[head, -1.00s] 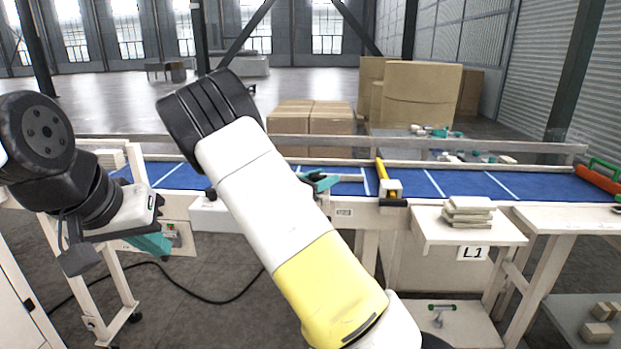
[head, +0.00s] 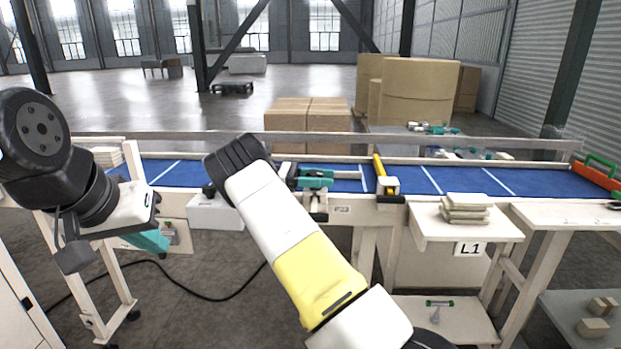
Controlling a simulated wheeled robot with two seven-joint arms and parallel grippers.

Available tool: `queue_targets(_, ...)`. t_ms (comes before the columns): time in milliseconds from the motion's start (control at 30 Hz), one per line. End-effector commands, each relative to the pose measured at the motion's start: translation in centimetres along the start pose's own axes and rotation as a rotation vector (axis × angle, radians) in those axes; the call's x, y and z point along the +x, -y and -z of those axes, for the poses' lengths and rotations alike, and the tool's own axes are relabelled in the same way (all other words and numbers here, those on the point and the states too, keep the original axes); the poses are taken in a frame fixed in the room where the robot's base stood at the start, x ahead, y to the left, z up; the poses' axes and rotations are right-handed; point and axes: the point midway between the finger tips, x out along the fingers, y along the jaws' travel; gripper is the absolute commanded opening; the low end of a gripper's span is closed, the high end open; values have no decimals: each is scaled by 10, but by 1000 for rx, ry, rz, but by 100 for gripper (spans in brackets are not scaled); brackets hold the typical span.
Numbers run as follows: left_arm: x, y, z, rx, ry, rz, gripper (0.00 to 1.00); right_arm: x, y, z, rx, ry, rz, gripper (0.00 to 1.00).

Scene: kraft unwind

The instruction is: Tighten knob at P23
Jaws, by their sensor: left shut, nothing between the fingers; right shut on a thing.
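My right gripper (head: 316,180), with teal fingers, is at the near rail of the blue conveyor, just up and left of the P23 label (head: 341,209). It is shut on the knob, which the fingers mostly hide. A pale bracket (head: 317,203) with a dark lower part shows directly below the fingers. I cannot tell how tight the knob is. My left gripper (head: 152,241) is shut and empty, low at the left in front of the conveyor frame.
The blue conveyor (head: 440,180) runs across the view. A yellow-handled device (head: 381,172) stands on its near rail, right of my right gripper. The L1 shelf (head: 425,222) holds stacked pale pieces (head: 465,208). A white box (head: 215,213) and black cable (head: 215,300) are at left.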

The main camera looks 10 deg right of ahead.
Motion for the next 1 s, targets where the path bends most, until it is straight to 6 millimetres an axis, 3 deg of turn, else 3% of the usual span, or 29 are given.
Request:
queue_targets(367, 0, 0, 0, 0, 0, 0, 0, 0, 2, -6, 13, 6, 139, 4)
queue_targets(867, 0, 0, 0, 0, 0, 0, 0, 0, 2, -7, 15, 6, 155, 4)
queue_targets(900, 0, 0, 0, 0, 0, 0, 0, 0, 2, -7, 15, 6, 154, 50)
queue_targets(1000, 0, 0, 0, 0, 0, 0, 0, 0, 2, -6, 13, 5, 155, 67)
